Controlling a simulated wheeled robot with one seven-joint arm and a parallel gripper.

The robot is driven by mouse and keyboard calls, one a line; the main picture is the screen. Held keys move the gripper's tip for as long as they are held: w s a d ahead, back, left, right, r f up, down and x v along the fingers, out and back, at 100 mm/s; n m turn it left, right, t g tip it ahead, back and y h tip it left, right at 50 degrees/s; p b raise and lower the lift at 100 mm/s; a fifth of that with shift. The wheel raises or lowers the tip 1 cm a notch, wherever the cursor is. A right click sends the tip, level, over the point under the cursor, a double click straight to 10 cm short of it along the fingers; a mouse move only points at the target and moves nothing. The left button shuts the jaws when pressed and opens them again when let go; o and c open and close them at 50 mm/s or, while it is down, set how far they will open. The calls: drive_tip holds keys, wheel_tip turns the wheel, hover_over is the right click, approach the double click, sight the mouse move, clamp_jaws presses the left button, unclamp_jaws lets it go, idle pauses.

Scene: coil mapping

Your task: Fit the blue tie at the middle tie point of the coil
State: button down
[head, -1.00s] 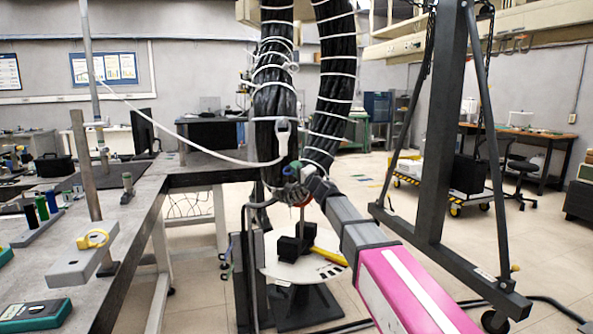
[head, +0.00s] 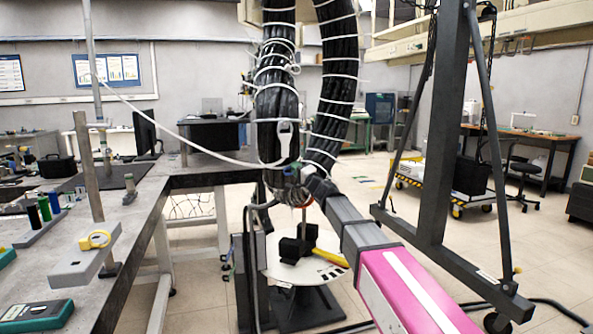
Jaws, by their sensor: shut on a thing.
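The coil (head: 272,104) is a thick black cable bundle hanging in a loop, with several white ties around it. A second run (head: 338,85) of it hangs to the right. My gripper (head: 290,174) is at the lower end of the left run, at the bottom of the loop. The jaws and tie are small and partly hidden against the coil. I cannot tell whether the tie is around the coil or beside it.
A white cord (head: 180,133) runs from a pole at the left to the coil. A dark hoist frame (head: 432,150) stands right of my arm. A round white stand (head: 280,262) is below.

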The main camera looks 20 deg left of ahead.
drive_tip(key=c, duration=1)
unclamp_jaws()
drive_tip(key=shift+w, duration=0.1)
drive_tip(key=shift+c, duration=0.2)
drive_tip(key=f+v, duration=0.1)
drive_tip(key=v, duration=1)
drive_tip(key=s+d+f+n+g+h, duration=0.2)
drive_tip(key=s+d+f+g+h, duration=0.2)
drive_tip(key=d+f, duration=0.7)
drive_tip(key=s+d+f+n+g+h, duration=0.35)
drive_tip(key=d+f, duration=0.25)
drive_tip(key=f, duration=1.1)
drive_tip(key=s+d+f+g+h, duration=0.1)
drive_tip(key=s+d+f+h, duration=0.2)
drive_tip(key=d, duration=0.4)
drive_tip(key=s+d+f+m+g+h, duration=0.1)
drive_tip(key=s+d+f+g+h, duration=0.1)
drive_tip(key=s+d+f, duration=0.3)
drive_tip(key=s+d+f+m+g+h, duration=0.1)
drive_tip(key=s+d+f+g+h, duration=0.1)
drive_tip(key=s+d+f+h, duration=0.3)
drive_tip(key=d, duration=0.4)
drive_tip(key=shift+d+f, duration=0.35)
